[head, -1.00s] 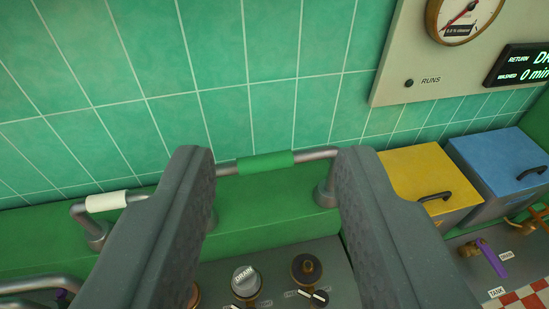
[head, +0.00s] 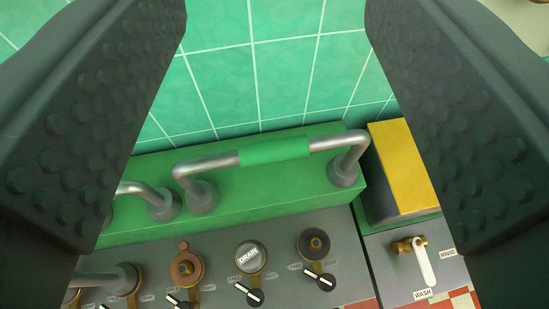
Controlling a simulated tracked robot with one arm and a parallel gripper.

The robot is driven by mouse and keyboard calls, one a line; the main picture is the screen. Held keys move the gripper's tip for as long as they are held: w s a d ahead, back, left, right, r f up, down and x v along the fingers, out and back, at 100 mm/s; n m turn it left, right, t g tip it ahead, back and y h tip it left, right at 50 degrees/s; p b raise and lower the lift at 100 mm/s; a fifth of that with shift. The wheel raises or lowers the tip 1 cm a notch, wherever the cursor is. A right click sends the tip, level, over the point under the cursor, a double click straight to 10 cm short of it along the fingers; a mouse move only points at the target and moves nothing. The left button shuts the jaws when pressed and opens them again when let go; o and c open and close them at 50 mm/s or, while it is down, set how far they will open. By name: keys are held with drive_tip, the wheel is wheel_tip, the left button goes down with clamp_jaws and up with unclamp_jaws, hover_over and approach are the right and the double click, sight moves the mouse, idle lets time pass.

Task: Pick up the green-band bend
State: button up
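The green-band bend (head: 274,151) is a grey metal pipe with a green band at its middle. Both its ends turn down into round grey sockets on a green ledge (head: 265,186) against the tiled wall. My gripper (head: 275,40) is open, its two dark studded fingers wide apart at the left and right of the view. The bend shows between and beyond the fingers, and nothing is held.
Another bend (head: 135,188) is partly hidden behind the left finger. A grey panel below carries a DRAIN cap (head: 250,257), other caps and several black knobs. A yellow box (head: 402,165) stands close at the right, above a white-handled WASH tap (head: 425,265).

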drive_tip(key=shift+o, duration=0.4)
drive_tip(key=shift+w+f, duration=0.1)
drive_tip(key=shift+w, duration=0.15)
drive_tip(key=m+g+p, duration=1.1)
drive_tip(key=m+g, duration=0.1)
drive_tip(key=m, duration=0.4)
hover_over(274, 152)
drive_tip(key=s, duration=0.2)
wheel_tip(274, 152, down, 25)
drive_tip(key=shift+y, duration=0.3)
drive_tip(key=x, duration=0.7)
drive_tip(key=shift+s+d+f+p, duration=0.25)
drive_tip(key=shift+d+f+p, duration=0.05)
drive_tip(key=shift+f, duration=0.15)
drive_tip(key=shift+p+x, duration=0.85)
drive_tip(key=shift+x, duration=2.05)
drive_tip(key=shift+w+r, duration=0.1)
drive_tip(key=shift+w, duration=0.1)
clamp_jaws()
